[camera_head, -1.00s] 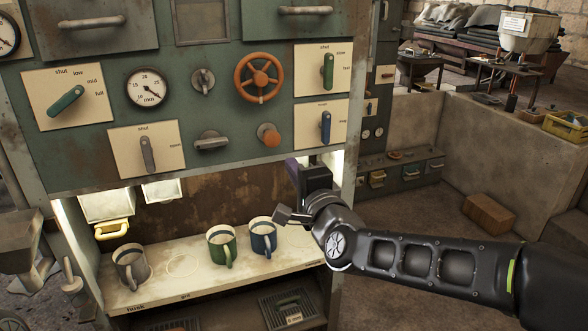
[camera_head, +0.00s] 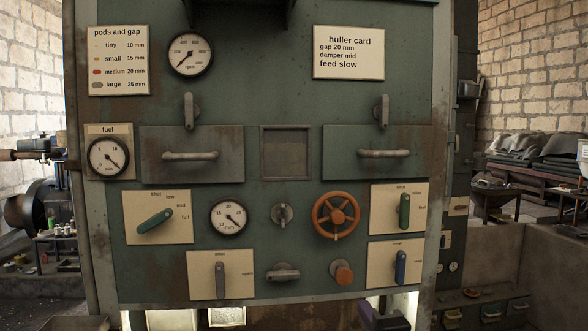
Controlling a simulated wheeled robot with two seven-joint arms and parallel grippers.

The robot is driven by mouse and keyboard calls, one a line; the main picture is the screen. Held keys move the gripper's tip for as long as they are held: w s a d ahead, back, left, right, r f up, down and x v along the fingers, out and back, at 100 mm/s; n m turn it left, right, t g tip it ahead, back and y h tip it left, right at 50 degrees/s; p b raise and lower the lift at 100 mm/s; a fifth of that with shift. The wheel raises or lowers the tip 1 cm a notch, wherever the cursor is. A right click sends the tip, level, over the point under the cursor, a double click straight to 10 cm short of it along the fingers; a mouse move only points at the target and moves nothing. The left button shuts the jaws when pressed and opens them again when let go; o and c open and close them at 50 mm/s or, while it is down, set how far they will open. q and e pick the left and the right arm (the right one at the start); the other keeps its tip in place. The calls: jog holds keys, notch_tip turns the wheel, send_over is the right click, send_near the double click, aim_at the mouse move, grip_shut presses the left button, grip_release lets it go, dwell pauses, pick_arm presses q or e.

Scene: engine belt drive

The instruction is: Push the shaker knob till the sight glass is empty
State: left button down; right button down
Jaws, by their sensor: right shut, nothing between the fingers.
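A round orange push knob (camera_head: 342,273), taken to be the shaker knob, sticks out low on the green machine panel, right of centre; I read no label on it. A square framed window (camera_head: 285,153), probably the sight glass, sits between the two drawer fronts. It looks grey and dark, and I cannot tell whether anything is in it. My right gripper (camera_head: 368,310) shows only in part at the bottom edge, below and slightly right of the knob. It is shut and empty, apart from the knob. My left gripper is out of view.
An orange handwheel (camera_head: 336,216) sits just above the knob, and a blue lever (camera_head: 400,267) to its right. A grey handle (camera_head: 283,272) is at its left. A huller card (camera_head: 348,52) hangs above. The shelf and its mugs are below the view.

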aim_at(345, 278)
jog(key=shift+s+d+b, duration=0.15)
jog(key=shift+s+b, duration=0.4)
jog(key=shift+s, duration=0.65)
jog(key=shift+w, duration=0.1)
jog(key=w, duration=0.4)
jog(key=w+p, duration=0.1)
jog(key=w, duration=0.4)
jog(key=w+a+p, duration=0.1)
jog(key=w, duration=0.3)
jog(key=shift+w, duration=0.35)
